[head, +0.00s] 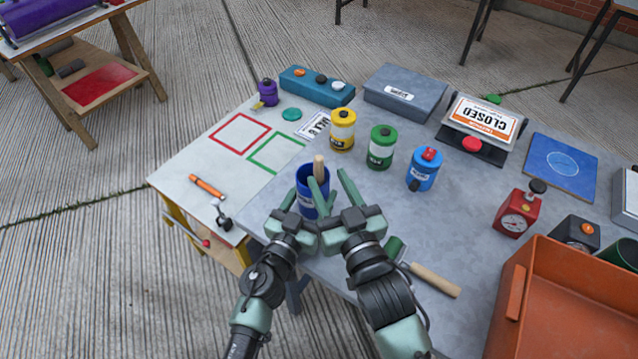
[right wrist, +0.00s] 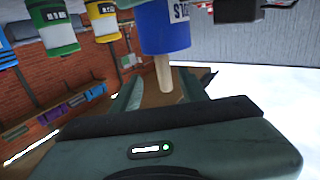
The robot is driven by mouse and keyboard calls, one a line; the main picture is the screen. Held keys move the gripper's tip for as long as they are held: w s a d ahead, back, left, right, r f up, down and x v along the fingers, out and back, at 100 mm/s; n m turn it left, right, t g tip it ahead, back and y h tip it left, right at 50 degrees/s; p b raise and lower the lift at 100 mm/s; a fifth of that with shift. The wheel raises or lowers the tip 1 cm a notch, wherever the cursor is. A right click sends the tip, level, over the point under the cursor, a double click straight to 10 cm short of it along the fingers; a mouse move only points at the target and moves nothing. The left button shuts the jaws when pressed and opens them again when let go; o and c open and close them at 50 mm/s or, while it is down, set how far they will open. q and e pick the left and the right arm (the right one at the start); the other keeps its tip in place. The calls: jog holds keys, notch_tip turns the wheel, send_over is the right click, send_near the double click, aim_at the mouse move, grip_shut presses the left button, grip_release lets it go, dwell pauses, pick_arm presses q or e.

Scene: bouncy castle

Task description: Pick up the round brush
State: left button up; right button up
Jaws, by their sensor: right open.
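A light wooden handle (head: 319,167) stands up out of a blue cup (head: 312,180) on the table; the brush end is hidden inside, so I cannot confirm it is the round brush. The upside-down right wrist view shows the same handle (right wrist: 163,75) and labelled blue cup (right wrist: 165,28). My right gripper (head: 327,175) is open, with its fingers reaching around the handle's line in that view; I see no grip on it. My left gripper (head: 312,193) is close beside it at the cup, its fingers apart and partly overlapping the right one's.
A green tool with a wooden handle (head: 435,279) lies right of my right arm. Yellow (head: 342,137), green (head: 381,156) and blue (head: 423,176) canisters stand behind. An orange bin (head: 513,290) is at right. The white table area with outlined squares (head: 200,170) is mostly free.

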aim_at(321, 173)
jog(key=x, duration=0.5)
jog(key=shift+s+a+f, duration=0.15)
jog(key=shift+a+f, duration=0.05)
jog(key=shift+a, duration=0.1)
grip_shut()
dwell(1.0)
